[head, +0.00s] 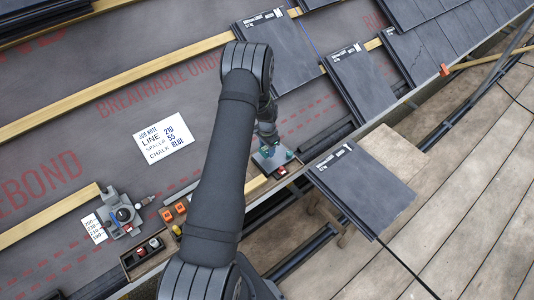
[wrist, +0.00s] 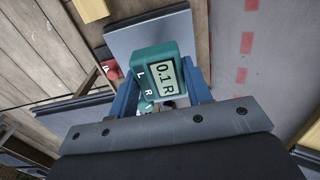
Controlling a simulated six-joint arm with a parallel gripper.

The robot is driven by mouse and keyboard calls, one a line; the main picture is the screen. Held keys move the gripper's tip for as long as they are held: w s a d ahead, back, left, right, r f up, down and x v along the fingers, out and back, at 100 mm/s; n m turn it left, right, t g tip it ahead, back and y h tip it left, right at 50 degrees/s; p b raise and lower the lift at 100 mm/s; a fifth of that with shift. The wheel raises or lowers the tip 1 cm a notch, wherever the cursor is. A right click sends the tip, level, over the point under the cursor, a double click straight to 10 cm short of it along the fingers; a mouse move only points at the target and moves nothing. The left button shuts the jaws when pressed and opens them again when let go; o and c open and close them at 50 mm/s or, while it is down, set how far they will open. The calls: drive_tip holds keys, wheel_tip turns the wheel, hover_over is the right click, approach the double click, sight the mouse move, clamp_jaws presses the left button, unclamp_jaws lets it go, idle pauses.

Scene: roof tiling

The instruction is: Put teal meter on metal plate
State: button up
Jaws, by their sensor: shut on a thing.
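The teal meter (wrist: 158,72), with a pale display reading "0.1 R", is between the blue fingers of my gripper (wrist: 160,98) in the wrist view. My gripper is shut on it. The grey metal plate (wrist: 140,36) lies just beyond the meter, which overlaps its near edge in that view. In the head view my gripper (head: 268,143) is over the metal plate (head: 272,162), with bits of teal showing around it. The arm hides most of the meter there. I cannot tell whether the meter touches the plate.
A red item (head: 282,171) sits beside the plate and also shows in the wrist view (wrist: 112,70). A dark slate (head: 362,187) lies to the right. Orange blocks (head: 174,211), a grey device (head: 124,214) and a small tray (head: 143,252) are left of my arm.

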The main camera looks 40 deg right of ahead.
sight(267, 154)
drive_tip(key=shift+f, duration=1.85)
drive_tip(key=o, duration=1)
drive_tip(key=shift+f, duration=0.1)
wheel_tip(267, 154, up, 12)
drive_tip(key=shift+r, duration=0.15)
wheel_tip(267, 154, down, 13)
drive_tip(key=shift+r, duration=1.75)
